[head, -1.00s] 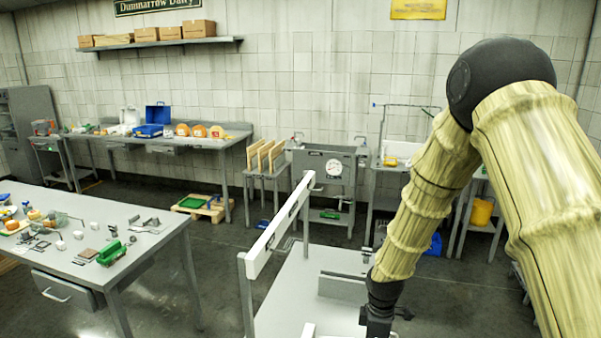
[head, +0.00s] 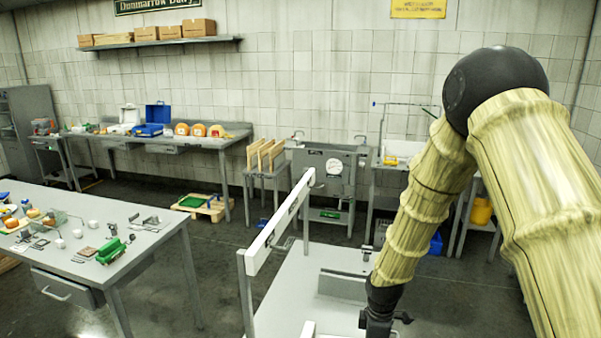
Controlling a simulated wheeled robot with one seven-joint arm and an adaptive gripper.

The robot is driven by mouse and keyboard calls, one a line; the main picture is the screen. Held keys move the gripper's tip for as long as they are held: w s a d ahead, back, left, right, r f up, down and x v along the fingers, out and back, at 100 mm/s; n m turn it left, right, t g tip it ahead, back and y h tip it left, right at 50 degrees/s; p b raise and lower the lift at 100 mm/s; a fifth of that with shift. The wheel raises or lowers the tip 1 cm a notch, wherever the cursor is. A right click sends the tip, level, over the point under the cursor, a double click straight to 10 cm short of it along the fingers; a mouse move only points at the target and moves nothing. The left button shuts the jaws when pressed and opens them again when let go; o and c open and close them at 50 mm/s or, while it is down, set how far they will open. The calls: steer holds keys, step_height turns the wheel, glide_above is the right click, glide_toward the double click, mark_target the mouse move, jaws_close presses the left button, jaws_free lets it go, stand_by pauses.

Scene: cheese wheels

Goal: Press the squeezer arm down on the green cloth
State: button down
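A long white bar (head: 280,226) slants above a grey-white bench (head: 300,285) at the bottom middle. It may be the squeezer arm, but I cannot be sure. My gripper (head: 379,330) hangs over the bench's right side, to the right of the bar and apart from it in the picture. Its fingertips are cut off by the bottom edge, so I cannot tell whether it is open or holds anything. I cannot make out a green cloth on the bench. A green object (head: 111,250) lies on the left table, too small to identify.
The left table (head: 150,240) carries several small items. A pallet (head: 212,211) with a green top lies on the floor behind. A back bench (head: 215,142) holds orange cheese wheels and blue boxes. A grey unit with a dial (head: 334,168) stands at the wall.

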steer(key=shift+f, duration=0.45)
stand_by(1.3)
steer(key=shift+r+p, duration=2.35)
steer(key=shift+r, duration=0.9)
step_height(320, 180, up, 8)
steer(key=p, duration=0.5)
steer(key=shift+p, duration=0.3)
